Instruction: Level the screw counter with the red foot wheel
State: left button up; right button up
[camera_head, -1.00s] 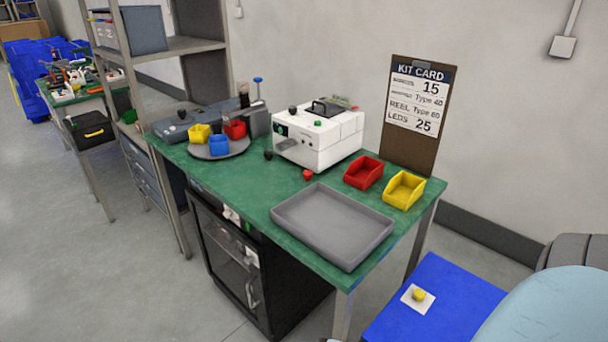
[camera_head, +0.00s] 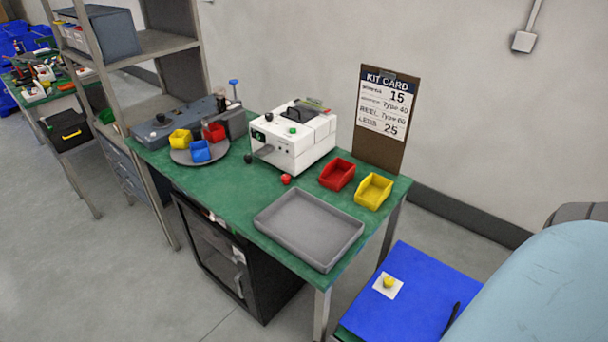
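The screw counter (camera_head: 282,152) is a white boxy machine with a black handle and a green button on top. It stands on the green worktable towards the back, right of the round grey turntable. The red foot wheel (camera_head: 286,179) is a small red knob low at the counter's front right corner, close to the tabletop. A similar black knob (camera_head: 248,158) is at its front left corner. I cannot tell from here whether the counter is tilted. Neither of my grippers is in view.
A grey tray (camera_head: 262,222) lies on the table in front of the counter. A red bin (camera_head: 337,174) and a yellow bin (camera_head: 374,191) stand right of it. The turntable (camera_head: 181,157) carries small bins. A kit card (camera_head: 387,118) stands behind. A blue surface (camera_head: 415,294) is right.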

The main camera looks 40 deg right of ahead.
aim_at(286, 179)
jog(key=i+z, duration=0.15)
jog(key=z, duration=0.3)
jog(key=i+j+z, duration=0.1)
jog(key=z, duration=0.35)
jog(key=i+j+z, duration=0.1)
jog(key=z, duration=0.4)
jog(key=i+j+z, duration=0.2)
jog(key=j, duration=0.15)
jog(key=j+z, duration=0.2)
jog(key=j, duration=0.15)
jog(key=i+j+z, duration=0.2)
jog(key=j, duration=0.2)
jog(key=j+z, duration=0.1)
jog(key=j, duration=0.45)
jog(key=i+j+z, duration=0.1)
jog(key=j, duration=0.45)
